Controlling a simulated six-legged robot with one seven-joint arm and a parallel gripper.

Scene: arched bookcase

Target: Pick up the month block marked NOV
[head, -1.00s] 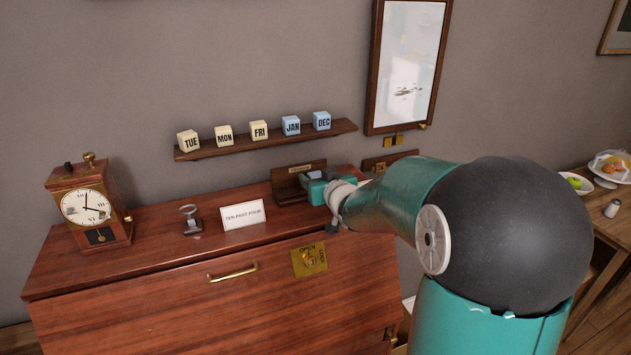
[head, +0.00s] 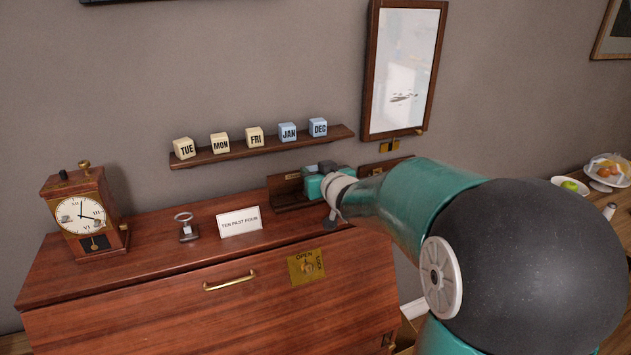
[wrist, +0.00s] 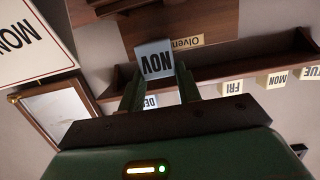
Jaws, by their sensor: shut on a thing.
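The light blue block marked NOV (wrist: 156,62) is between the fingers of my gripper (wrist: 157,78) in the wrist view, its lettering upside down there. My gripper is shut on it. In the head view my gripper (head: 318,182) is at the small wooden holder (head: 284,192) on top of the desk. The block's face cannot be made out in the head view. In the wrist view a wooden holder with a brass label (wrist: 188,42) is close beyond the block.
A wall shelf (head: 262,147) bears TUE, MON, FRI, JAN (head: 287,132) and DEC (head: 318,127) blocks. A clock (head: 84,213), a metal stand (head: 185,227) and a TEN PAST FOUR card (head: 239,221) stand on the desk (head: 150,262). A framed mirror (head: 404,75) hangs at right.

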